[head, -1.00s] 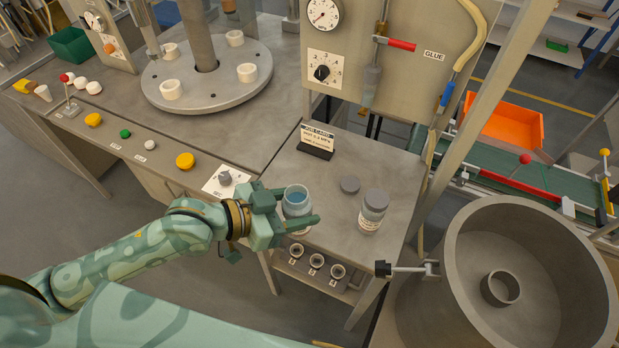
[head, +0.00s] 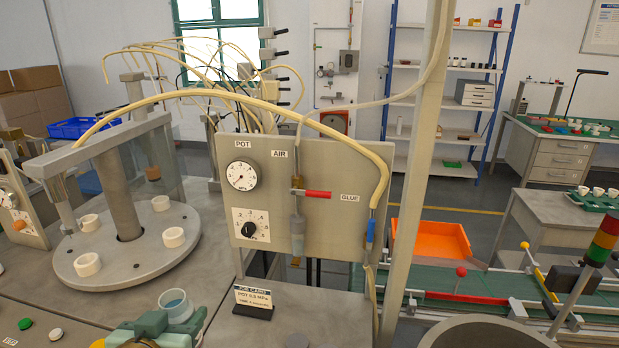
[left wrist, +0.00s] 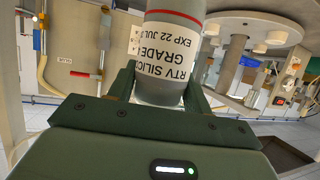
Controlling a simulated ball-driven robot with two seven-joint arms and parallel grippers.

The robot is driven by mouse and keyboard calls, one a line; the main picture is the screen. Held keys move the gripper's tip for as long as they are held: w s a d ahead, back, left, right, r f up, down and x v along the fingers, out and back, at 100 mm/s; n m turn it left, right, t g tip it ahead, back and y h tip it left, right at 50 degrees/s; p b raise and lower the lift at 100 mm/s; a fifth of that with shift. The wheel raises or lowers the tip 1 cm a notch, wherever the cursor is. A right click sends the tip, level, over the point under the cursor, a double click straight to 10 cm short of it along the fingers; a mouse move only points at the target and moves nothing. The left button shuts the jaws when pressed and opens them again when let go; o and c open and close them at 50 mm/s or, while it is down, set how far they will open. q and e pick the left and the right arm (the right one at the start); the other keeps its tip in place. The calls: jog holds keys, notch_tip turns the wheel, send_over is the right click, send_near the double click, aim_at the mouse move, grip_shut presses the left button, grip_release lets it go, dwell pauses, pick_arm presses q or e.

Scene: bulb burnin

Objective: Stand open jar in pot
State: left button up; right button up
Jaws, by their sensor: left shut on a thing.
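The open jar (head: 176,306) shows at the lower left of the head view, its mouth up and blue-grey contents visible inside. My left gripper (head: 168,330) is shut on it, and the jar appears raised off the bench. In the left wrist view the labelled jar body (left wrist: 172,50) sits between the fingers (left wrist: 158,88); the label reads RTV SILICONE. The pot (head: 485,334) is the large grey round vessel at the bottom right of the head view; only its upper rim shows, and its inside floor is out of frame. My right gripper is not in view.
A job card (head: 253,300) stands on the bench right of the jar. Behind it is a gauge panel (head: 300,190) with a hose, and an upright post (head: 412,170) rises between bench and pot. A round turntable (head: 125,255) with white cups stands at left.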

pick_arm(q)
jog(key=shift+w+d, duration=0.15)
jog(key=shift+d, duration=0.05)
dwell(0.5)
jog(key=shift+d+f+n+y, duration=0.1)
jog(key=shift+d+n+y, duration=0.15)
jog(key=shift+y, duration=0.25)
jog(key=shift+a, duration=0.1)
jog(key=shift+a+h, duration=0.1)
jog(key=shift+h, duration=0.3)
